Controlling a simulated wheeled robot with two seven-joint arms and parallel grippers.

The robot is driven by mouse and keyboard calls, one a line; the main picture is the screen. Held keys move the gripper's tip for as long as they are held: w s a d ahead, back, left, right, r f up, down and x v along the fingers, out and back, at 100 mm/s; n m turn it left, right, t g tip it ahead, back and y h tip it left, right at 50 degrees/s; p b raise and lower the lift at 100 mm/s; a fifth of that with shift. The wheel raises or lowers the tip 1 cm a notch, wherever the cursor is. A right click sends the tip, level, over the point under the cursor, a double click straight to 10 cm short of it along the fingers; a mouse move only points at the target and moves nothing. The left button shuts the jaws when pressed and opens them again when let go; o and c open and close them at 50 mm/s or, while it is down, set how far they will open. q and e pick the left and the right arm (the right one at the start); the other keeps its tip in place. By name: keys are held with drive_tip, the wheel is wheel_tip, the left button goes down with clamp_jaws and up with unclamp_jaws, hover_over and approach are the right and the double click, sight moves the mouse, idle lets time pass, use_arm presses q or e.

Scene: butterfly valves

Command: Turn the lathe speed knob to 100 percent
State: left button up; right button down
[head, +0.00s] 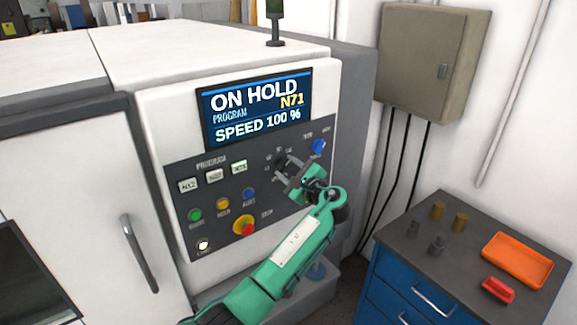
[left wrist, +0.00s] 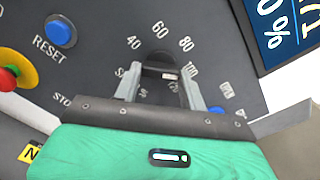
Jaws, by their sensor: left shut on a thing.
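The speed knob (head: 280,160) is a small dark knob on the lathe's grey control panel, ringed by a number scale. My left gripper (head: 286,176) reaches up from below with its fingers at the knob. In the left wrist view the two fingers (left wrist: 158,84) stand on either side of the dark knob (left wrist: 158,60), shut on it. The printed marks 40, 60, 80 and 100 show around it; the lower marks are partly hidden by the gripper. The screen (head: 257,107) reads ON HOLD, PROGRAM N71, SPEED 100 %. My right gripper is not in view.
A blue knob (head: 319,147) sits up and right of the speed knob. A red stop button (head: 243,225) and a blue button (head: 249,194) are to the left. A blue cabinet (head: 405,290) with an orange tray (head: 517,258) stands right. A grey wall box (head: 425,60) hangs behind.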

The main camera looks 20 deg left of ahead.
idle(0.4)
use_arm(q)
drive_tip(key=o, duration=1)
drive_tip(key=shift+d, duration=0.1)
drive_tip(key=b+v, duration=0.6)
drive_tip(key=v, duration=0.7)
drive_tip(key=shift+s+d+b, duration=0.2)
drive_tip(key=shift+d+b, duration=0.05)
drive_tip(key=shift+b, duration=0.1)
